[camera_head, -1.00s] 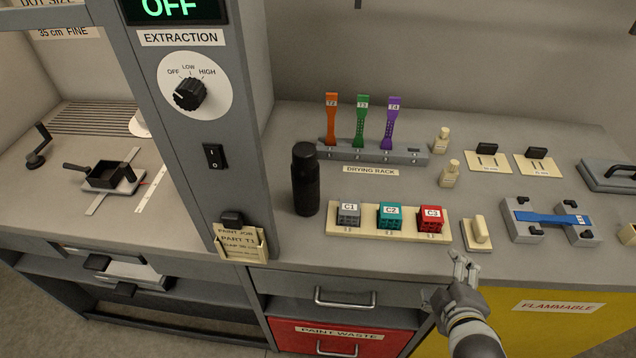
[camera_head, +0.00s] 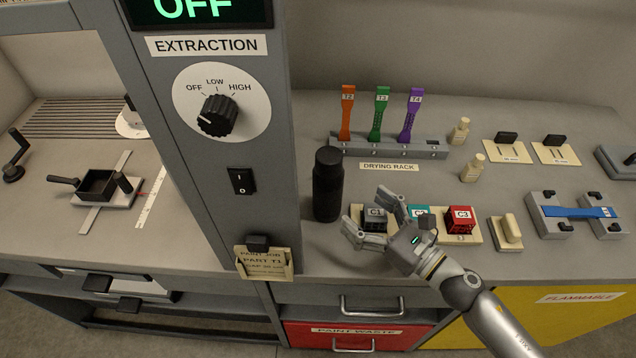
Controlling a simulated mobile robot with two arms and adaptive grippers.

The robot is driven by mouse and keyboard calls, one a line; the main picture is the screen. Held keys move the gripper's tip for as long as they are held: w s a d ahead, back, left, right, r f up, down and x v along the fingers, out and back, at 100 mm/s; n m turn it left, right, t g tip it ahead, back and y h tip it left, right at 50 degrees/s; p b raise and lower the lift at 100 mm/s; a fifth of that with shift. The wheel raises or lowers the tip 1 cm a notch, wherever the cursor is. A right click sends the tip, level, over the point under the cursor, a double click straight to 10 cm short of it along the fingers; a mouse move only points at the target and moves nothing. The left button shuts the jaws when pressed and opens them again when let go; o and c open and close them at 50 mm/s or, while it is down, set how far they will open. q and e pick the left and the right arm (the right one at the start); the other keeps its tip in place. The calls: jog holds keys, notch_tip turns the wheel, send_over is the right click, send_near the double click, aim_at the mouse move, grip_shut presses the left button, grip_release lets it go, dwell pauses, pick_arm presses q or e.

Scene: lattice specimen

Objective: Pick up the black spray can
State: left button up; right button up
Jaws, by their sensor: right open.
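The black spray can (camera_head: 327,186) stands upright on the grey counter, just right of the extraction post. My right gripper (camera_head: 362,213) is open and empty, to the right of the can and apart from it in the picture. Its fingers point left toward the can, over the tray with the labelled cubes. My left gripper is not in view.
The red C3 cube (camera_head: 459,220) sits on the cream tray (camera_head: 474,238). Behind is the drying rack (camera_head: 400,149) with orange, green and purple pieces. The extraction post (camera_head: 215,165) rises close on the can's left. Two small bottles (camera_head: 473,168) stand to the right.

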aim_at(339, 192)
jog(key=shift+w+a+r, duration=0.1)
jog(key=shift+w+a, duration=0.1)
jog(key=shift+a, duration=0.1)
jog(key=p+x, duration=0.2)
jog(key=x, duration=0.1)
jog(key=shift+w+a+r, duration=0.1)
jog(key=shift+w+a, duration=0.05)
jog(key=shift+a, duration=0.05)
jog(key=shift+w+a, duration=0.4)
jog(key=shift+a, duration=0.1)
jog(key=shift+w+a, duration=0.15)
jog(key=shift+w, duration=0.05)
jog(key=p+x, duration=0.2)
jog(key=x, duration=0.2)
jog(key=shift+s+a, duration=0.1)
jog(key=shift+w+a+f, duration=0.2)
jog(key=shift+a+f, duration=0.05)
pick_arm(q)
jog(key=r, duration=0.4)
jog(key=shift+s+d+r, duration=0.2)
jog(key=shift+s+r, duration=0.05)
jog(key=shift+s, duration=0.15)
pick_arm(e)
jog(key=c, duration=1.4)
